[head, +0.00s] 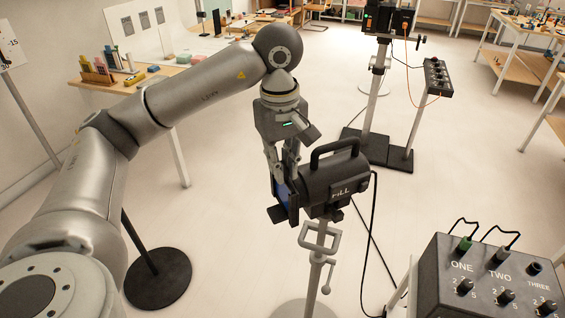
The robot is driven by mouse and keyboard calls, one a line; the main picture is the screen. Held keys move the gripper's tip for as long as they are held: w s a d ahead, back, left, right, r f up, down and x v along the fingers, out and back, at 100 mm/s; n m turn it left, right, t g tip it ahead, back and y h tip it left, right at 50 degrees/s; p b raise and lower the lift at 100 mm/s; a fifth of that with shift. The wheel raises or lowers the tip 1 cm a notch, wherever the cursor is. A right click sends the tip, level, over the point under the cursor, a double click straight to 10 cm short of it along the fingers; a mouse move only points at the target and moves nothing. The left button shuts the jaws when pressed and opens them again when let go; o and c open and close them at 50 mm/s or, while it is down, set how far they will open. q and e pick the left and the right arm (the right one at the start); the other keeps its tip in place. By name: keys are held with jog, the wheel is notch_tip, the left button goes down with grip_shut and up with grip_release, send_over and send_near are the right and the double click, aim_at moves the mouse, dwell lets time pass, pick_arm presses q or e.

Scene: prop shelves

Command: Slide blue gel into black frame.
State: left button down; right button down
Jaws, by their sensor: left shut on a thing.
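A black lamp marked "FILL" (341,186) sits on a grey stand in the middle of the head view. At its left front end is a black frame (276,213) with flaps. A blue gel (283,194) shows as a small dark blue patch at this frame, mostly hidden by my fingers and the frame edge. My left gripper (283,176) points down at the frame and is shut on the gel's upper part. I cannot tell how deep the gel sits in the frame. My right gripper is not in view.
A control box (485,285) with knobs and plugged cables stands at the lower right. A black cable hangs beside the lamp stand. A second lamp stand with a small panel (437,77) stands behind. A table (128,85) with coloured items is at the upper left.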

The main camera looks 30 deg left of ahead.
pick_arm(q)
jog(key=shift+f, duration=0.15)
dwell(0.4)
jog(key=c, duration=1.4)
grip_release()
jog(key=shift+o, duration=0.2)
notch_tip(320, 180, up, 12)
jog(key=shift+s, duration=0.2)
